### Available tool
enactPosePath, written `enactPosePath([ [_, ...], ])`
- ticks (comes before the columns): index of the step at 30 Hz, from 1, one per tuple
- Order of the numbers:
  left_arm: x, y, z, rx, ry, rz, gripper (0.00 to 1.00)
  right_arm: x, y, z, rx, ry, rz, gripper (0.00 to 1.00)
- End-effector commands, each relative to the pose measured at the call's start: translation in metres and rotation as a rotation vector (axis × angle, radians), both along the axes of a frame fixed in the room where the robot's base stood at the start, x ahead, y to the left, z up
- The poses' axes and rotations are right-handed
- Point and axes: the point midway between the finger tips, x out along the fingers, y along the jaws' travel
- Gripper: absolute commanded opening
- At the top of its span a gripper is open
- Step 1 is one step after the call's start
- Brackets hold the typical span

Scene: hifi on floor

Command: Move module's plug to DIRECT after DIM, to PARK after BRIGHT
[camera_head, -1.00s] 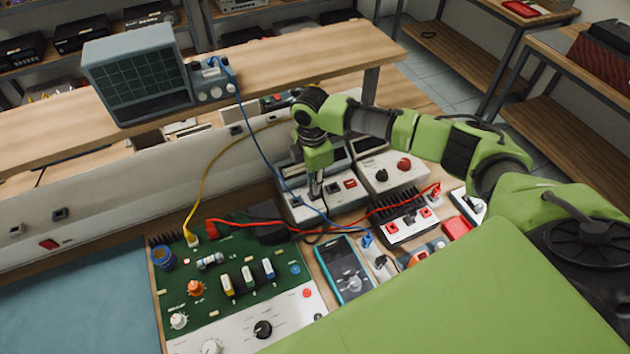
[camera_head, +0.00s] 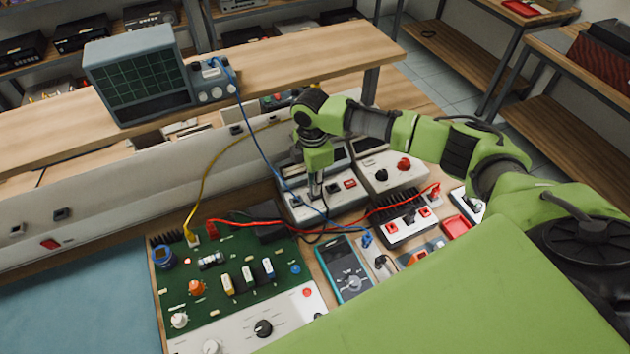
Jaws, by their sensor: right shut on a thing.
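My right gripper (camera_head: 316,190) reaches down from the green arm onto the front of a grey-white bench unit with dark and red controls (camera_head: 349,184). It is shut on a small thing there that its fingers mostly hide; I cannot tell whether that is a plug. A green circuit board module (camera_head: 228,310) lies at the lower left with knobs and several upright parts. A yellow lead (camera_head: 205,180) and a red lead (camera_head: 260,221) end at its back edge. The words DIM, BRIGHT, DIRECT and PARK cannot be read. My left gripper is not in view.
A blue multimeter (camera_head: 346,268) lies right of the board. A white unit with a black heatsink (camera_head: 402,221) stands beyond it, with a red lead across. An oscilloscope (camera_head: 139,75) stands on the raised shelf. A blue mat (camera_head: 80,305) leaves free room at lower left.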

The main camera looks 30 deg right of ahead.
Motion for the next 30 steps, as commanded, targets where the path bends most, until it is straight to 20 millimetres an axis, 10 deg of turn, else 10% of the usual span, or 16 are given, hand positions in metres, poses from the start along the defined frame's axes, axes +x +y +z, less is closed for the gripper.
enactPosePath([
  [10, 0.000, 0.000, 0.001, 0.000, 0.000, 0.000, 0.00, 0.000, 0.000, 0.000, 0.000, -0.001, 0.000, 0.00],
  [13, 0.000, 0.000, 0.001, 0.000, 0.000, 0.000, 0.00, 0.000, 0.000, 0.000, 0.000, -0.001, 0.000, 0.33],
  [30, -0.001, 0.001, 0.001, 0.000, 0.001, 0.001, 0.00, 0.002, 0.000, 0.030, 0.000, -0.005, 0.000, 0.33],
])
